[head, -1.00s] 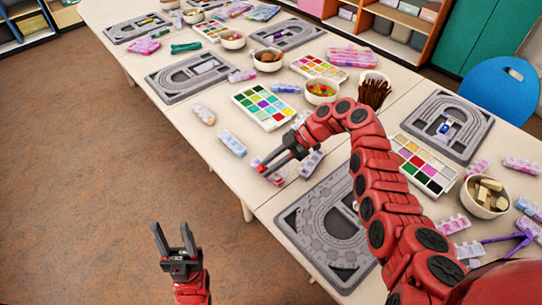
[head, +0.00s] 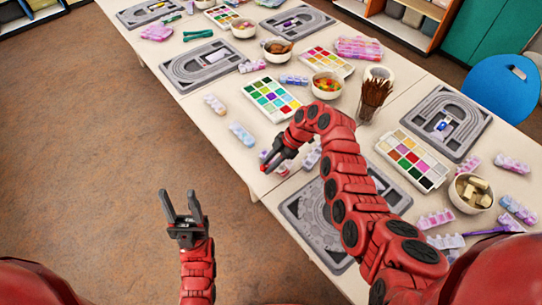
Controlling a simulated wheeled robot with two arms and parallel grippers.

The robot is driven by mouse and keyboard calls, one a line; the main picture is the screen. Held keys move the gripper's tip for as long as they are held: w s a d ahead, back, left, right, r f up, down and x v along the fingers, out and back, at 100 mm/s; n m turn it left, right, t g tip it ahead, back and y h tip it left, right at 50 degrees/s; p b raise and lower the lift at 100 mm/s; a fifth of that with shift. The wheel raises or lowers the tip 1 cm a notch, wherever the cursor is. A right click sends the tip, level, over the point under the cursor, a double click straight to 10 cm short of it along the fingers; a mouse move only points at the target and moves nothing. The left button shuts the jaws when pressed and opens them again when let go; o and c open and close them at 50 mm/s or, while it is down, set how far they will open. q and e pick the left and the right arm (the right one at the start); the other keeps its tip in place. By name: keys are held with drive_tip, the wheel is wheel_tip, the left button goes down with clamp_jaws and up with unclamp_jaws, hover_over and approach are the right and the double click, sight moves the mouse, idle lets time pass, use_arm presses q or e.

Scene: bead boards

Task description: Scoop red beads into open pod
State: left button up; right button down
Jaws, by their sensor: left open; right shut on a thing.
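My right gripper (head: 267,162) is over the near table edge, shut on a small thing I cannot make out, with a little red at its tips. A pale pod strip (head: 284,167) lies beside it, partly hidden by the gripper. A white palette tray (head: 259,105) with several coloured compartments lies behind it. A second tray (head: 386,147), to the right of my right arm, has red compartments. Several pod strips, such as a blue one (head: 241,134) and a pinkish one (head: 214,104), lie along the edge. I cannot tell which pod is open. My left gripper (head: 181,205) is open and empty above the floor.
A grey bead board (head: 293,208) lies partly behind my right arm. Another board (head: 473,148) lies at the right. Bowls of mixed beads (head: 327,86) and blocks (head: 471,192), and a holder with brown brushes (head: 374,97), stand on the table. The floor at left is clear.

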drive_tip(key=shift+s+a+f+t+h+p, duration=0.2)
drive_tip(key=shift+a+h+p, duration=0.3)
drive_tip(key=shift+p, duration=0.9)
drive_tip(key=shift+s+a+f+t+h+p, duration=0.2)
drive_tip(key=shift+h+p, duration=0.5)
drive_tip(key=shift+p, duration=0.65)
drive_tip(key=shift+a+f+t+h+p, duration=0.15)
drive_tip(key=shift+a+h+p, duration=0.4)
drive_tip(key=shift+p, duration=0.85)
drive_tip(key=p, duration=0.1)
drive_tip(key=r+h+p, duration=0.1)
drive_tip(key=shift+s+a+r+t+p, duration=0.15)
drive_tip(key=shift+a+r+t+p, duration=0.05)
drive_tip(key=shift+t+p, duration=0.1)
drive_tip(key=shift+s+a+r+h+p, duration=0.1)
drive_tip(key=shift+a+r+h+p, duration=0.1)
drive_tip(key=shift+r+p, duration=0.25)
drive_tip(key=shift+s+a+r+h+p, duration=0.1)
drive_tip(key=shift+r+h+p, duration=0.1)
drive_tip(key=shift+p, duration=0.3)
